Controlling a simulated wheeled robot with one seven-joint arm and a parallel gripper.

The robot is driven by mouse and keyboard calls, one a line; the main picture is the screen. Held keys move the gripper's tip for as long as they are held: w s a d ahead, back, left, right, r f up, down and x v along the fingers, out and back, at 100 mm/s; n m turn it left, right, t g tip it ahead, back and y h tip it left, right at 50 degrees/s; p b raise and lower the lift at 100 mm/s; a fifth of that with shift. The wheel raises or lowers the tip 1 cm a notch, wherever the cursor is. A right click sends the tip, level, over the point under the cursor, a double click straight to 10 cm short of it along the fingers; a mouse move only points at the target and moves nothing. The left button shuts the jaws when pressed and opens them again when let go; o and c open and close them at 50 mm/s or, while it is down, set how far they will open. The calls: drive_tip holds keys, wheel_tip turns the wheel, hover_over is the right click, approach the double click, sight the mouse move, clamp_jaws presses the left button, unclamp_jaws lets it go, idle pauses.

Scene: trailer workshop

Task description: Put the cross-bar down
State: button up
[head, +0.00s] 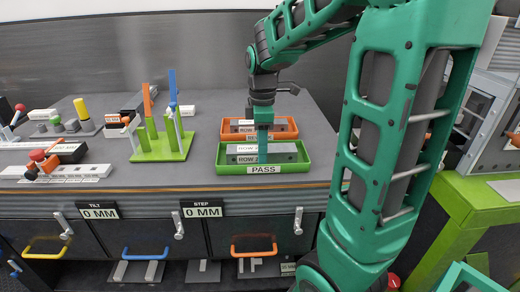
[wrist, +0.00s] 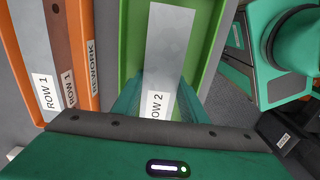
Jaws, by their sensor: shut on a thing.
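The cross-bar, a pale grey bar labelled ROW 2 (head: 285,157), is in the green PASS tray (head: 265,169), lying lengthwise along it. The bar also shows in the wrist view (wrist: 170,50), pointing away from me between my fingers, with the green tray wall (wrist: 133,40) beside it. My gripper (head: 263,155) reaches straight down into the tray and is shut on the bar near its middle. In the wrist view, my teal fingers (wrist: 157,105) are on both sides of it. The bar's underside is hidden, so I cannot tell whether it touches the tray floor.
An orange REWORK tray (head: 287,124) stands just behind the green tray and holds bars labelled ROW 1 (wrist: 35,50). A green stand with upright posts (head: 165,147) is to the left. The grey worktop is clear to the right of the trays.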

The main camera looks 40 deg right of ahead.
drive_tip(key=o, duration=1.1)
drive_tip(key=shift+f, duration=0.1)
wheel_tip(320, 180, up, 12)
drive_tip(key=s+f+m, duration=0.2)
drive_tip(key=s+m, duration=0.1)
drive_tip(key=s+f+m, duration=0.2)
drive_tip(key=s+m, duration=0.1)
drive_tip(key=s, duration=0.1)
drive_tip(key=s+f+m, duration=0.2)
drive_tip(key=s+m, duration=0.1)
drive_tip(key=s, duration=0.1)
drive_tip(key=shift+s+d+f, duration=0.15)
drive_tip(key=shift+d+f, duration=0.15)
drive_tip(key=shift+d, duration=0.05)
drive_tip(key=s+f+m, duration=0.2)
drive_tip(key=s+m, duration=0.1)
drive_tip(key=s+f+m, duration=0.2)
drive_tip(key=s, duration=0.1)
drive_tip(key=s+a+f+m, duration=0.1)
drive_tip(key=s+f+m, duration=0.2)
drive_tip(key=shift+s+f+m, duration=0.1)
drive_tip(key=shift+s+m, duration=0.2)
drive_tip(key=shift+s, duration=0.05)
